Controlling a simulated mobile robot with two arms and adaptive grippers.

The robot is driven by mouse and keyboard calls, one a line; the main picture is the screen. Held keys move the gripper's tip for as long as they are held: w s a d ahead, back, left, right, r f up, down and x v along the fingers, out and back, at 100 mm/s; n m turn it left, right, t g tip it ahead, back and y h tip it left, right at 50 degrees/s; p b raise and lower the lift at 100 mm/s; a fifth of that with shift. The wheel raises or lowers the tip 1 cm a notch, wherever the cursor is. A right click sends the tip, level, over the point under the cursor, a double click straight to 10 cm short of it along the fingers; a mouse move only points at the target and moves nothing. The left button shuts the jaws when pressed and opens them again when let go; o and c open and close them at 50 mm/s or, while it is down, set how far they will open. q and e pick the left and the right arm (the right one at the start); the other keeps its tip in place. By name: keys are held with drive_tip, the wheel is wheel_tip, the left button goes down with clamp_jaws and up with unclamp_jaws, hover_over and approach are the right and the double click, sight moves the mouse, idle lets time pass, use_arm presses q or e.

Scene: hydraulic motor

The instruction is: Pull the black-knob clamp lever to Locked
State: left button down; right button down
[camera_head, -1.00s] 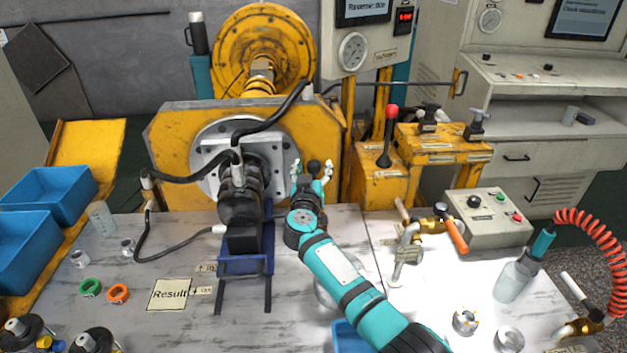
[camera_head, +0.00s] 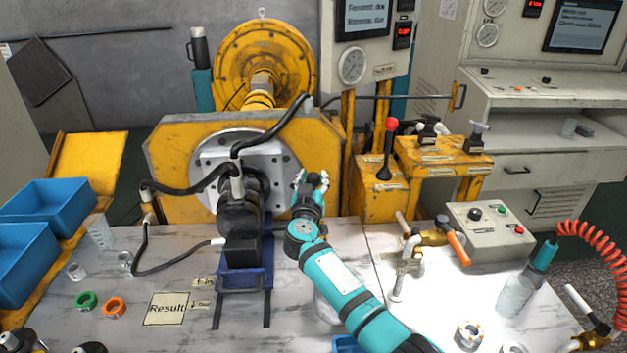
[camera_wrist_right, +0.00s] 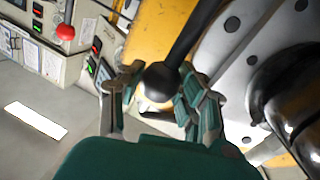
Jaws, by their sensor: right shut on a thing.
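The clamp lever's black ball knob (camera_wrist_right: 161,80) shows in the right wrist view, with its dark rod (camera_wrist_right: 197,32) running up and to the right. My right gripper (camera_wrist_right: 158,92) is shut on this knob, one finger on each side of it. In the head view my right gripper (camera_head: 312,181) is beside the black motor (camera_head: 238,210), in front of the yellow frame. My left gripper is not in view.
A red-knob lever (camera_head: 391,125) stands on a yellow box to the right of my right gripper. A control box (camera_head: 490,228) and an orange-handled valve (camera_head: 458,248) sit on the bench at right.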

drive_tip(key=shift+s+d+t+p, duration=0.1)
drive_tip(key=shift+s+t+p, duration=0.25)
drive_tip(key=shift+p, duration=0.5)
drive_tip(key=shift+s+h+p, duration=0.3)
drive_tip(key=shift+s+p, duration=0.05)
drive_tip(key=shift+s+f+t, duration=0.2)
drive_tip(key=shift+s+t, duration=0.1)
drive_tip(key=shift+t, duration=0.05)
drive_tip(key=s+b, duration=0.1)
drive_tip(key=s+f+t+b, duration=0.1)
drive_tip(key=s+m+t+b, duration=0.1)
drive_tip(key=shift+s+f+b, duration=0.2)
drive_tip(key=shift+f+b, duration=0.1)
drive_tip(key=shift+b, duration=0.05)
drive_tip(key=shift+s+r+t+h, duration=0.15)
drive_tip(key=shift+s+t+h, duration=0.15)
drive_tip(key=shift+t, duration=0.1)
